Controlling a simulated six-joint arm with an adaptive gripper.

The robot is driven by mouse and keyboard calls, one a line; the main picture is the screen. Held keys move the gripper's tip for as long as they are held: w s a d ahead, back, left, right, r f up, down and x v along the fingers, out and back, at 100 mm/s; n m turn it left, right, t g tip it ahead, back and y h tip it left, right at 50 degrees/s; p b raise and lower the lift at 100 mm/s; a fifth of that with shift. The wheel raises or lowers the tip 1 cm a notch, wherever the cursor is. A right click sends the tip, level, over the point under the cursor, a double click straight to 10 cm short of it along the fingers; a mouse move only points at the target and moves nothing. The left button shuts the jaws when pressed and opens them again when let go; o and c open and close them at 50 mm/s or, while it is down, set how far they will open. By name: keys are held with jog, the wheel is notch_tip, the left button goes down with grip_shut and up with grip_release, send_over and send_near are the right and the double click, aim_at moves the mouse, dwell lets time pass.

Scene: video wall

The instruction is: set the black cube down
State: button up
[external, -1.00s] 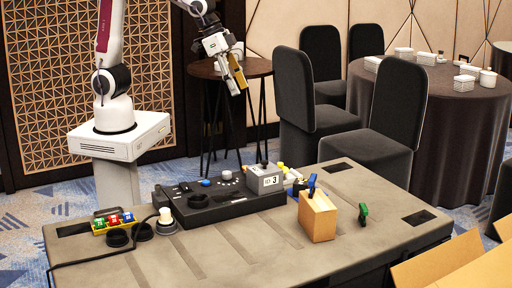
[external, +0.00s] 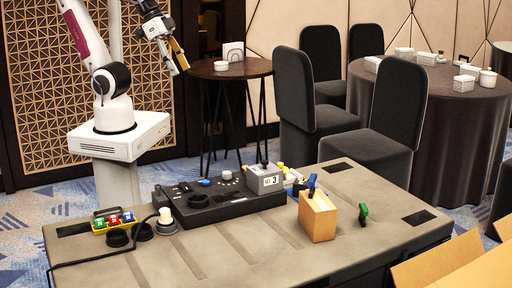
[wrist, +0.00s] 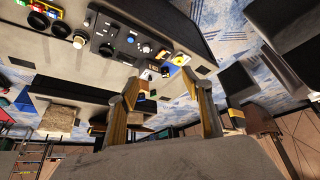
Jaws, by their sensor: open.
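My gripper (external: 181,62) is high at the upper left of the external view, in front of the round side table and well away from the grey work table (external: 290,245). In the wrist view its two yellowish fingers (wrist: 161,80) stand apart, with nothing seen held between them. I cannot pick out a black cube for certain in either view. A grey box marked 3 (external: 265,179) sits on the black console (external: 215,200) on the work table.
A tan block (external: 317,218) and a green clip (external: 363,213) stand right of the console. A tray of coloured blocks (external: 113,221) is at the left, near a cable. Open cardboard flaps (external: 440,262) are at the lower right. The table's front middle is clear.

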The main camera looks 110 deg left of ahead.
jog(key=shift+s+f, duration=0.2)
jog(key=shift+s, duration=0.9)
jog(key=shift+s+f, duration=0.2)
jog(key=shift+s, duration=0.85)
